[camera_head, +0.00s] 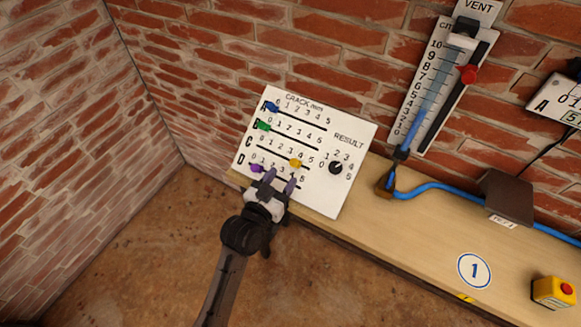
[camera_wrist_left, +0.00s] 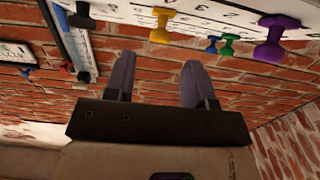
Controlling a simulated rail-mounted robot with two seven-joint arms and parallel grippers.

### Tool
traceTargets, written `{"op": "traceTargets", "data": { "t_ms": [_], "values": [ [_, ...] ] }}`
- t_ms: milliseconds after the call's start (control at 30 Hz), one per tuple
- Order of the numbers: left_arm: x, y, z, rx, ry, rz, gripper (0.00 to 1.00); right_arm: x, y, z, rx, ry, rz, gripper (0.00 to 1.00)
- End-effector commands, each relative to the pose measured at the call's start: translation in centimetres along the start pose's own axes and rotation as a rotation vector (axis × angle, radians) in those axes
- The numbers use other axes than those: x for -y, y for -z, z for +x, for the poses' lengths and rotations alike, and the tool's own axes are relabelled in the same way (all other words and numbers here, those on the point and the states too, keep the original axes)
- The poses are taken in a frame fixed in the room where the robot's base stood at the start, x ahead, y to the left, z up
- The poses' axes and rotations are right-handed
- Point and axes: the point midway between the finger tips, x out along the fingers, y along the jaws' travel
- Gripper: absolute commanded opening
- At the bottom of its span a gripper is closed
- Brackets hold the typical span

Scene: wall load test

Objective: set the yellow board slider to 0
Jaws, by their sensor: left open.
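The white CRACK mm board (camera_head: 320,195) leans against the brick wall on the bench, with slider rows A to D. The yellow slider (camera_head: 295,162) sits on row C, toward the high-number end, near 3 or 4. It also shows in the left wrist view as a yellow knob (camera_wrist_left: 161,25), above the gap between my fingers. My left gripper (camera_head: 280,177) is open and empty just below the yellow slider, in front of row D. Both fingers show in the left wrist view (camera_wrist_left: 157,65), apart from the knob. My right gripper is not in view.
Blue (camera_head: 271,107), green (camera_head: 263,126) and purple (camera_head: 257,168) sliders sit near the low ends of rows A, B and D. A black RESULT dial (camera_head: 336,168) is at right. The wooden bench (camera_head: 425,235) carries a yellow box with red button (camera_head: 553,292).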

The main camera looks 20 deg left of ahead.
Motion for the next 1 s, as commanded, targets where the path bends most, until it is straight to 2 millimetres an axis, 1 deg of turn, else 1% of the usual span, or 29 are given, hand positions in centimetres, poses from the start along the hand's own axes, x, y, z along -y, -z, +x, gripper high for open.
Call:
{"op": "traceTargets", "data": {
  "t_ms": [33,100,300,500,800,867,1000],
  "values": [
    [0.0,-0.1,0.9,-0.001,0.000,-0.001,0.50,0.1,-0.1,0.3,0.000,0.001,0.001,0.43],
    [0.0,-0.1,2.0,-0.001,0.000,-0.001,0.50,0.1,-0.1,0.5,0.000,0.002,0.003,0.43],
    [0.0,-0.1,4.0,0.000,0.000,-0.001,0.50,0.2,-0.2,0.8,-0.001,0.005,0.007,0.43],
    [0.0,0.0,4.9,0.001,0.000,0.000,0.50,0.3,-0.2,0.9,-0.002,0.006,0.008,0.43],
    [0.0,0.0,5.0,0.001,0.000,0.000,0.50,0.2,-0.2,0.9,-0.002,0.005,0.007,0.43],
    [0.0,0.0,4.9,0.001,0.000,0.000,0.45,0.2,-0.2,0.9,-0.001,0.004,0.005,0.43],
    [0.0,0.0,4.9,0.001,0.000,0.000,0.32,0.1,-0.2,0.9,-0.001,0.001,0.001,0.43]
  ]
}}
